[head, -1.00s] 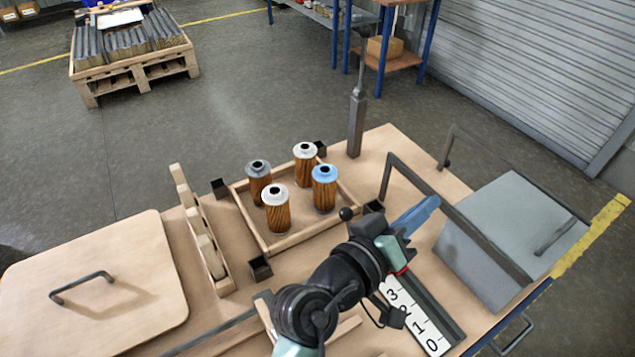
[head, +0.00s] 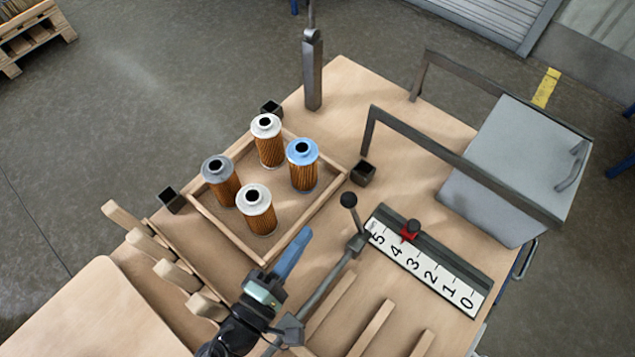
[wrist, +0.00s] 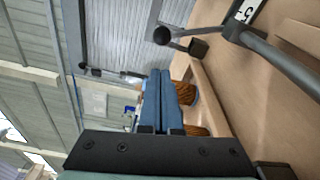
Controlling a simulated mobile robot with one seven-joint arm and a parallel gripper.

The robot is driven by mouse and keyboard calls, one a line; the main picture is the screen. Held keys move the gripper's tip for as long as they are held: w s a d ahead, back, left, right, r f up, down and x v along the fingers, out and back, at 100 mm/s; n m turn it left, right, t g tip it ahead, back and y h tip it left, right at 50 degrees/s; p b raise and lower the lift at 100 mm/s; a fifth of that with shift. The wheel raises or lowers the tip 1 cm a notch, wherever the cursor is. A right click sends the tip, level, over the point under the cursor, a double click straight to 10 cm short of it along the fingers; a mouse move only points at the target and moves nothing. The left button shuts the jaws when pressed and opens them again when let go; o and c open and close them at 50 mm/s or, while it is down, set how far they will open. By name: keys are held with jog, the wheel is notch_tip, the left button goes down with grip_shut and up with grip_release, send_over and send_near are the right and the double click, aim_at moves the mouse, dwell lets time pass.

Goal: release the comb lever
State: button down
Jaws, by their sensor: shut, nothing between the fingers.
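The lever with a black ball knob (head: 349,200) stands at the left end of the number scale. Its short arm joins a long grey rod (head: 325,290) running toward the lower left. The knob also shows in the wrist view (wrist: 162,36), with the grey rod (wrist: 285,68) to its right. My gripper (head: 304,234) has blue fingers and is shut and empty. It is left of the lever, apart from the knob, near the tray's front corner. In the wrist view the fingers (wrist: 160,75) lie together. The rod's lower end is partly hidden by my arm.
A wooden tray (head: 233,247) holds several filter cartridges (head: 303,170). Wooden comb fingers (head: 165,262) stand at left, wooden slats (head: 370,328) in front. A grey box (head: 515,165) with a bar frame is right.

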aim_at(356, 219)
jog(key=shift+d, duration=0.15)
jog(key=p+x, duration=0.1)
jog(key=x, duration=0.8)
jog(key=shift+w+d+p, duration=0.15)
jog(key=shift+w+p, duration=0.15)
jog(key=shift+w, duration=0.05)
jog(key=shift+w+d+r, duration=0.1)
